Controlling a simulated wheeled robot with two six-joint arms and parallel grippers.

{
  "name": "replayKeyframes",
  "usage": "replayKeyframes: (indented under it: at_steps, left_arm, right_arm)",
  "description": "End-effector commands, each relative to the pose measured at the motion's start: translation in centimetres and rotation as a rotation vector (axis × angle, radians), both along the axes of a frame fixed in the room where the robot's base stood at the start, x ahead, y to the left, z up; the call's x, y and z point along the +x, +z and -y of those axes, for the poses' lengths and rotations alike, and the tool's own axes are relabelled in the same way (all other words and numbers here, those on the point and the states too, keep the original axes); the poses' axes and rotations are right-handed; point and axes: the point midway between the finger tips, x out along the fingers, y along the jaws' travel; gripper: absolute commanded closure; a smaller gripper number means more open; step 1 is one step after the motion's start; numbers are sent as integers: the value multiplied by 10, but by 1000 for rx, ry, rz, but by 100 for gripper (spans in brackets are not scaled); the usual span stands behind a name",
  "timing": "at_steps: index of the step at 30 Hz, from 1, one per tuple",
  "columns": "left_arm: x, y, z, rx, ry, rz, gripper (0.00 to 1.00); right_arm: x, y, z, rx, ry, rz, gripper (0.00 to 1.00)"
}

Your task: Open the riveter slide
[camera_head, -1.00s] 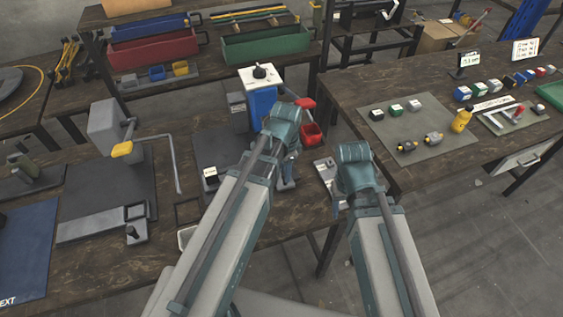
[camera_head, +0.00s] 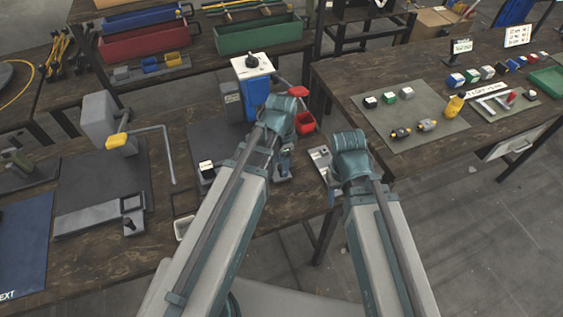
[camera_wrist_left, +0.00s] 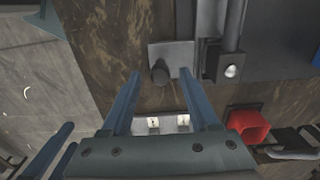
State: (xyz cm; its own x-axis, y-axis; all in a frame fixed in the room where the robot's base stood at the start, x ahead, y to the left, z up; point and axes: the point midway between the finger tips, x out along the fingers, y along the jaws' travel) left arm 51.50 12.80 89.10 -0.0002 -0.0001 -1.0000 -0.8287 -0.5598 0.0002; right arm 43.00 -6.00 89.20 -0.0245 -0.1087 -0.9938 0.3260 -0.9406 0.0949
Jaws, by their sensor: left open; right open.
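The riveter with a blue body (camera_head: 255,97), white top and red handle (camera_head: 298,91) stands on the bench beyond my left arm. In the left wrist view, a grey slide plate (camera_wrist_left: 181,56) carries an upright dark knob (camera_wrist_left: 160,72). My left gripper (camera_head: 284,166) is open; in the left wrist view its two blue fingers (camera_wrist_left: 160,78) are spread, with the knob between their tips in the picture. I see no clear contact. My right gripper (camera_head: 334,194) is low by the bench's right edge, mostly hidden by its own arm.
A red bin (camera_head: 304,123) sits beside the riveter; a light tray with parts (camera_head: 320,158) lies near the bench edge. A grey press with a yellow handle (camera_head: 117,140) stands to the left.

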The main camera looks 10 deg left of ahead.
Motion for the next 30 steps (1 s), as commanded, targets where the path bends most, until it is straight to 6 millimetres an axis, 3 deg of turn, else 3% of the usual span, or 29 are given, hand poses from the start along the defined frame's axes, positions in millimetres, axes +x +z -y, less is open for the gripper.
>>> replayKeyframes:
  at_steps: [8, 30]
  left_arm:
    - [0, 27, 0, 0, 0, 0, 39]
    - [0, 131, 0, 0, 0, 0, 39]
  right_arm:
    - [0, 27, 0, 0, 0, 0, 46]
    - [0, 131, 0, 0, 2, 0, 46]
